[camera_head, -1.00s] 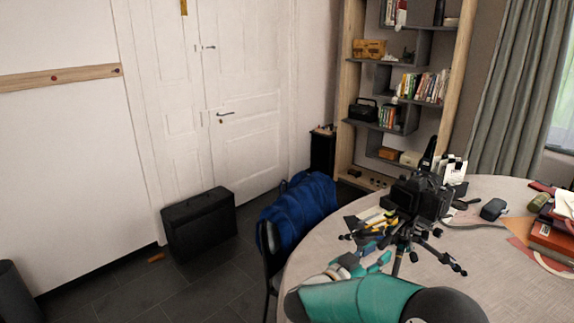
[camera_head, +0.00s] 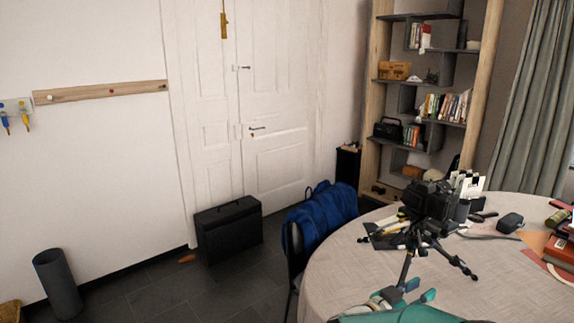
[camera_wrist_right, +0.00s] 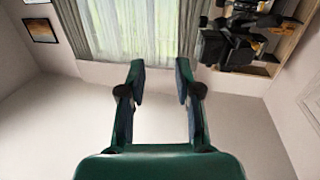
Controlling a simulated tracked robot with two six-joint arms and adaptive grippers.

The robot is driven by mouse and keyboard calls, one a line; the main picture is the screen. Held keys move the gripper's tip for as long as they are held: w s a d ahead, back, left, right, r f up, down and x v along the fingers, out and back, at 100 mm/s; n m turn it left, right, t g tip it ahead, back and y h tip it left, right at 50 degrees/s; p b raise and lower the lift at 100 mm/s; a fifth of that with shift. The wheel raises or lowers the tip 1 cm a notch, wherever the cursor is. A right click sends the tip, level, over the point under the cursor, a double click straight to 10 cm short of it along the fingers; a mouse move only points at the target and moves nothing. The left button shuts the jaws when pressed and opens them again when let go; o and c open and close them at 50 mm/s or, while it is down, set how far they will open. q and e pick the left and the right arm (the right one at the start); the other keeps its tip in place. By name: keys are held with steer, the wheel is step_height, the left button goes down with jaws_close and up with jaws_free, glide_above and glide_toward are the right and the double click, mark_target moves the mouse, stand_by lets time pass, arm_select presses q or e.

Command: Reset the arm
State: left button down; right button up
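My right arm (camera_head: 400,315) shows at the bottom edge of the head view, in front of the round table (camera_head: 335,270). Its gripper (camera_head: 418,291) has teal fingers and is near the front of the tripod. In the right wrist view the gripper (camera_wrist_right: 160,72) is open, with two fingers apart and nothing between them. A black camera on a tripod (camera_head: 428,203) stands on the table. Dark gear (camera_wrist_right: 226,45) shows at the upper right of the wrist view, apart from the fingers. My left gripper is not in view.
Books (camera_head: 560,243), a dark case (camera_head: 510,222) and papers lie on the table's right side. A black suitcase (camera_head: 228,230) and a grey bin (camera_head: 58,283) stand on the floor.

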steer(key=s+d+f+n+t+y, duration=0.1)
steer(key=s+d+f+n+y, duration=0.2)
steer(key=f, duration=0.7)
steer(key=s+a+f+n+y, duration=0.3)
steer(key=f+y, duration=0.1)
steer(key=f, duration=0.5)
steer(key=s+a+f+n+y, duration=0.3)
steer(key=s+f+y, duration=0.15)
steer(key=f, duration=0.45)
steer(key=s+a+f+g+y, duration=0.3)
steer(key=s+a, duration=0.4)
steer(key=s, duration=0.3)
steer(key=s+a+f+g+y, duration=0.3)
steer(key=s+a+g+y, duration=0.2)
steer(key=s, duration=0.6)
steer(key=a, duration=0.2)
steer(key=shift+s+a+n+g, duration=0.25)
steer(key=shift+a+n+g, duration=0.05)
steer(key=shift+n+g, duration=0.1)
steer(key=shift+f, duration=0.15)
